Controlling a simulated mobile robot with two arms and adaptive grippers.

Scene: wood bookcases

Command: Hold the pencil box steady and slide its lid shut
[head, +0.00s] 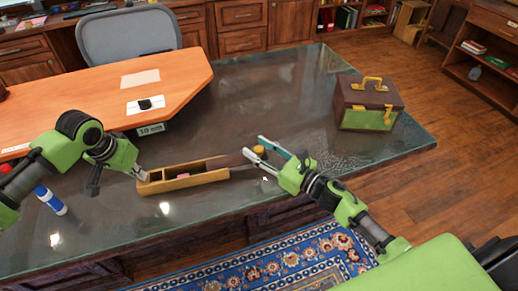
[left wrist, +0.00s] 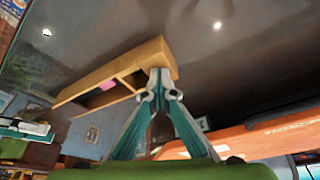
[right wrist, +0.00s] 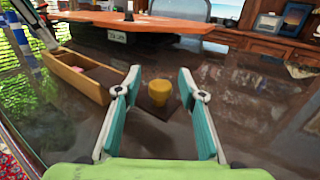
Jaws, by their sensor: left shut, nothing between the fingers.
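The pencil box (head: 185,183) is a long, light-wood box on the glass-topped desk. It is partly open, with something pink (head: 183,177) inside. Its dark brown lid (head: 228,160) sticks out past the box's right end. A yellow knob (head: 259,149) is at the lid's outer end. My left gripper (head: 140,174) is shut and empty, its tips against or very close to the box's left end (left wrist: 158,57); contact is unclear. My right gripper (head: 265,149) is open, with the yellow knob (right wrist: 158,92) between and slightly beyond its fingers, not gripped.
A brown and green case (head: 368,103) with yellow handles stands at the desk's right. An orange tabletop (head: 110,90) lies behind my left arm. A blue and white glue-like tube (head: 50,200) is at the left. The glass (head: 265,85) behind the box is clear.

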